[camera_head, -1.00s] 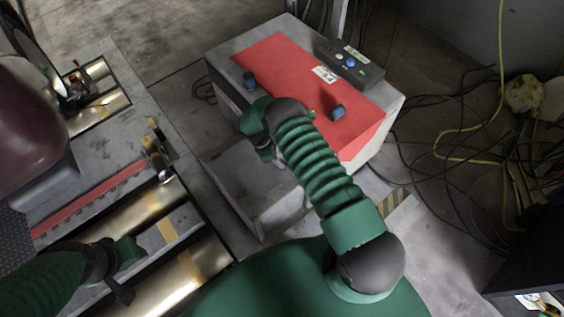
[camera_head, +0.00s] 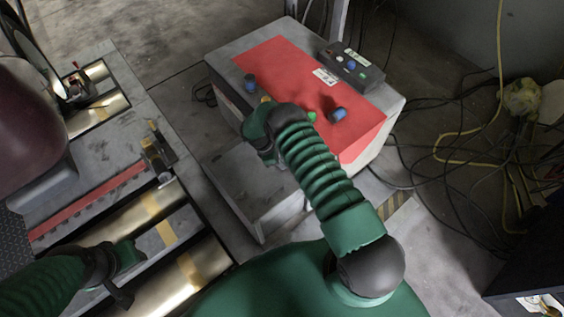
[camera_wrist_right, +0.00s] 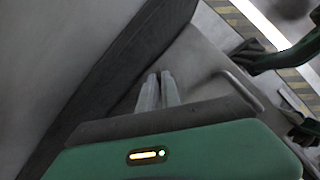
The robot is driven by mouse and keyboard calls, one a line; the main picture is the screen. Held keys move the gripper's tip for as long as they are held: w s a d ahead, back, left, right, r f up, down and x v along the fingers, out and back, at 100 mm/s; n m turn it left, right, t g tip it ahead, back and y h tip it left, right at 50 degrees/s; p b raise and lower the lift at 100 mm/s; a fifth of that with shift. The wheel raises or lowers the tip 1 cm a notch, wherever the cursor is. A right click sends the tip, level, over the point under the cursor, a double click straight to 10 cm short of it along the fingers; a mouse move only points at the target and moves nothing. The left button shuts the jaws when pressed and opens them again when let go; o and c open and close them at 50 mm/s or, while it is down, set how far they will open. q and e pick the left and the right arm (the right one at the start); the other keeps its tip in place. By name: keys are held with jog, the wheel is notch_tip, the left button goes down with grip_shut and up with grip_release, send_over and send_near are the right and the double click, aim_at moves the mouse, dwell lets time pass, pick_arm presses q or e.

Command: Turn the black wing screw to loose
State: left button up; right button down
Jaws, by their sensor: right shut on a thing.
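My right gripper (camera_head: 268,156) is at the near left side of the red-topped machine (camera_head: 287,73), low against its grey body. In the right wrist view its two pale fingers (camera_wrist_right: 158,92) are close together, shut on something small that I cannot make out. I cannot make out the black wing screw in either view; the hand and forearm cover part of the machine's side. My left gripper (camera_head: 120,290) hangs over the brass rollers (camera_head: 160,262) at the lower left, and its fingers are too dark to read.
A black control box (camera_head: 356,70) with buttons lies on the machine's top. Blue knobs (camera_head: 338,115) stand on the red panel. Loose cables (camera_head: 455,160) lie on the floor at the right. A grey metal bench (camera_head: 195,165) with rollers lies at the left.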

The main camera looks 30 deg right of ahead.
jog(key=shift+s+a, duration=0.2)
jog(key=shift+a, duration=0.1)
jog(key=shift+n+p, duration=0.45)
jog(key=shift+n, duration=0.15)
jog(key=n+t+p, duration=0.1)
jog(key=n, duration=0.1)
jog(key=shift+s+a+n+p, duration=0.1)
jog(key=shift+n+p, duration=0.3)
jog(key=shift+s+f+n+t+h+p, duration=0.15)
jog(key=shift+n+t+p, duration=0.2)
jog(key=shift+n, duration=0.35)
jog(key=shift+w+n+t+h+p, duration=0.15)
jog(key=shift+n+t+p, duration=0.15)
jog(key=shift+n, duration=0.4)
jog(key=shift+s, duration=0.1)
jog(key=c, duration=1.6)
grip_release()
jog(key=shift+o, duration=0.2)
jog(key=shift+r, duration=0.2)
